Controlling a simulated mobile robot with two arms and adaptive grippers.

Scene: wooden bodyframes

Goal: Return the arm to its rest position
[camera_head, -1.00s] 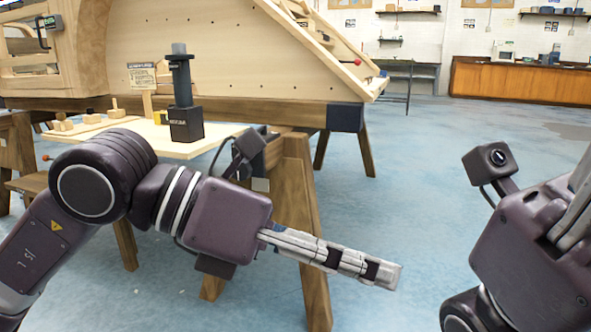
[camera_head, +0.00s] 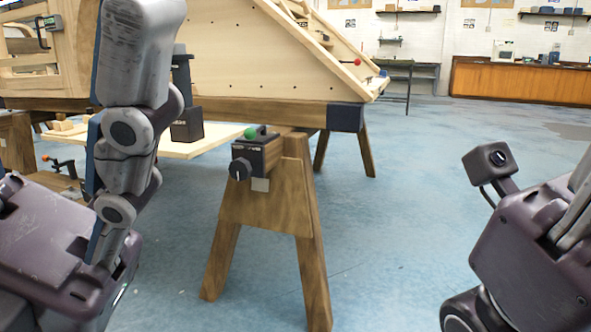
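My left gripper (camera_head: 138,50) stands upright close to the camera at the left, its grey jointed finger pointing up and its purple body at the lower left. One finger hides the other side, so its opening cannot be told. No object shows in it. My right gripper (camera_head: 578,215) is at the right edge, its grey fingers cut off by the frame. Its purple body and small black camera show, and its opening cannot be told.
A wooden trestle (camera_head: 265,205) stands in the middle with a black box (camera_head: 257,155) bearing a green button and a knob. Behind my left gripper are a wooden board (camera_head: 205,140), a black tool stand (camera_head: 186,125) and a wooden bodyframe (camera_head: 250,60).

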